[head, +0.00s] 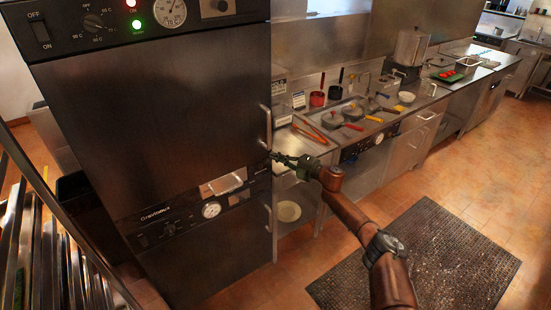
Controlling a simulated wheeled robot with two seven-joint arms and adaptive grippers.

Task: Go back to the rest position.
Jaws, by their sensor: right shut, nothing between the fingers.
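My right arm reaches up from the bottom right of the head view. Its gripper (282,158) is shut with nothing in it, in front of the right edge of a tall dark oven cabinet (150,120). The fingertips are close to the lower end of the upper door's vertical handle (265,127); I cannot tell whether they touch it. The upper door looks closed. My left gripper is not in view.
A steel counter with pans (338,118), red tongs (310,134) and a white bowl (406,97) runs back to the right. A plate (288,211) is on a shelf below. A dark mat (425,265) lies on the open tiled floor. A metal rack (40,250) stands at left.

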